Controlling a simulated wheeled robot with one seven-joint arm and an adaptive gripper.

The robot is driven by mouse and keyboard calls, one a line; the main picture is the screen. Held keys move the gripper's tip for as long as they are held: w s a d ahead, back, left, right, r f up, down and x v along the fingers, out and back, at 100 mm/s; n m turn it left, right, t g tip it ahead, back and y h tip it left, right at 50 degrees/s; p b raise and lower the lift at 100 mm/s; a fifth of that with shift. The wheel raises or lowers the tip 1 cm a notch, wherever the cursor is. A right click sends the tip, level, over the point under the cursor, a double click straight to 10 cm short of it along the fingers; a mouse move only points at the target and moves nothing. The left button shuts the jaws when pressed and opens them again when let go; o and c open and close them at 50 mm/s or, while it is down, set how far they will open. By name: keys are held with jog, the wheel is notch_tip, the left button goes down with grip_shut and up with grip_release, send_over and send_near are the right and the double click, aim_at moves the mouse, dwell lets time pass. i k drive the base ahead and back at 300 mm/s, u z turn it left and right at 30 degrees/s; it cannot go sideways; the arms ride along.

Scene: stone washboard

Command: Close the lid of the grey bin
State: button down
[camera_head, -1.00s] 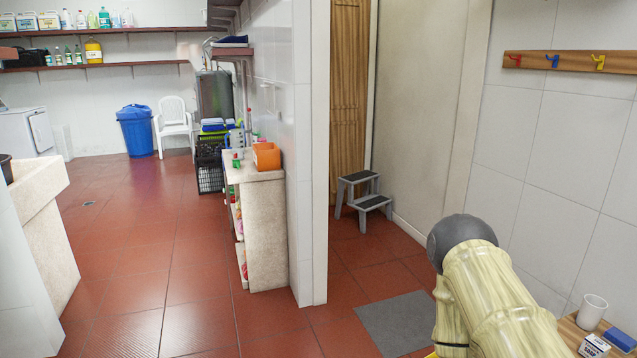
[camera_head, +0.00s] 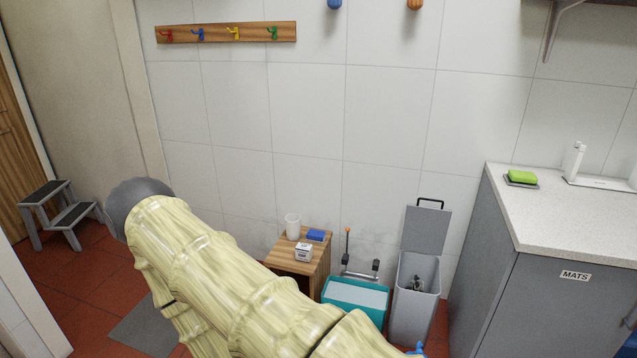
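The grey bin (camera_head: 411,311) stands on the floor against the tiled wall, right of the middle in the head view. Its lid (camera_head: 426,232) is open and stands upright at the back, with a dark handle on its top edge. Something dark shows inside the bin. My gripper is not clearly visible; the arm runs out of the bottom of the frame near the bin.
A teal tub (camera_head: 352,299) stands directly left of the bin. A wooden side table (camera_head: 313,270) holds a white cup (camera_head: 292,226), a small white box and a blue block. A grey cabinet (camera_head: 520,290) with a pale worktop stands close on the right. A step stool (camera_head: 62,213) is at far left.

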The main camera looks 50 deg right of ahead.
aim_at(425, 228)
jog(key=z, duration=2)
jog(key=i, duration=1.95)
jog(key=z, duration=0.35)
